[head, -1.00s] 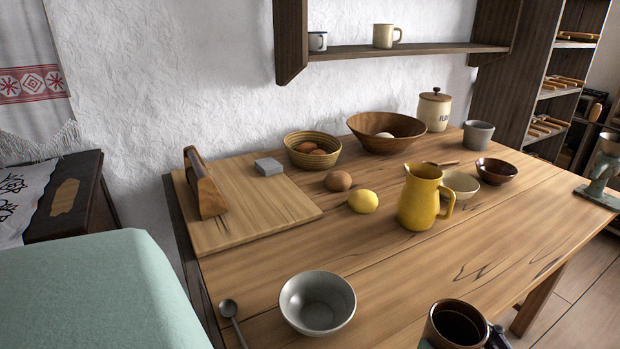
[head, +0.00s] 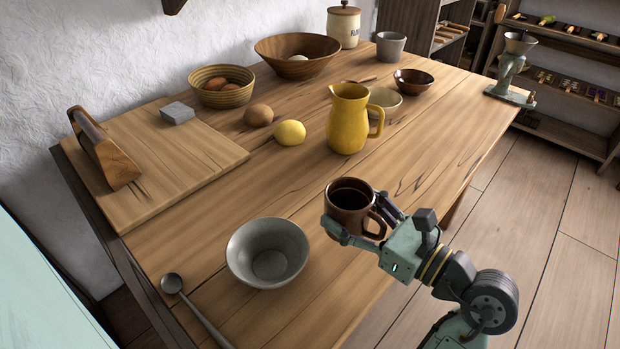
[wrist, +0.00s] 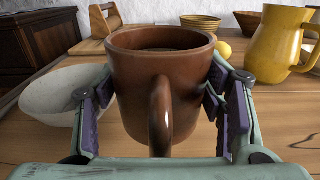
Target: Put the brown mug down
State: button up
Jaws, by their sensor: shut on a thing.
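The brown mug (head: 350,205) is upright between the fingers of my gripper (head: 362,222), near the front edge of the table (head: 300,330). In the wrist view the mug (wrist: 160,75) fills the middle, with its handle toward the camera and a dark inside. The finger pads of my gripper (wrist: 163,105) press on both its sides. The mug's base is hidden, so I cannot tell whether it touches the table.
A yellow jug (head: 348,118) and a lemon (head: 290,132) stand behind. Bare wood lies between mug and jug.

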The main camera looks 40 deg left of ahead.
jog(key=w+a, duration=0.2)
jog(key=a, duration=0.1)
jog(key=w+a+p, duration=0.1)
jog(key=a, duration=0.2)
jog(key=w+a+p, duration=0.1)
jog(key=w+a, duration=0.1)
jog(key=a, duration=0.1)
jog(key=shift+w+a+f, duration=0.1)
jog(key=shift+w+f, duration=0.2)
jog(key=f, duration=0.3)
jog(key=shift+w+a+f+p, duration=0.1)
jog(key=shift+w+a+p, duration=0.05)
jog(key=shift+a+p, duration=0.2)
jog(key=shift+d+f, duration=0.1)
jog(key=shift+f, duration=0.15)
jog(key=shift+f, duration=0.35)
jog(key=o, duration=1.4)
jog(key=shift+r, duration=0.1)
jog(key=shift+r, duration=0.25)
jog(key=d+b, duration=0.1)
jog(key=d, duration=0.3)
jog(key=s+d+b, duration=0.1)
jog(key=d, duration=0.3)
jog(key=d+b, duration=0.1)
jog(key=d, duration=0.3)
jog(key=shift+s, duration=0.35)
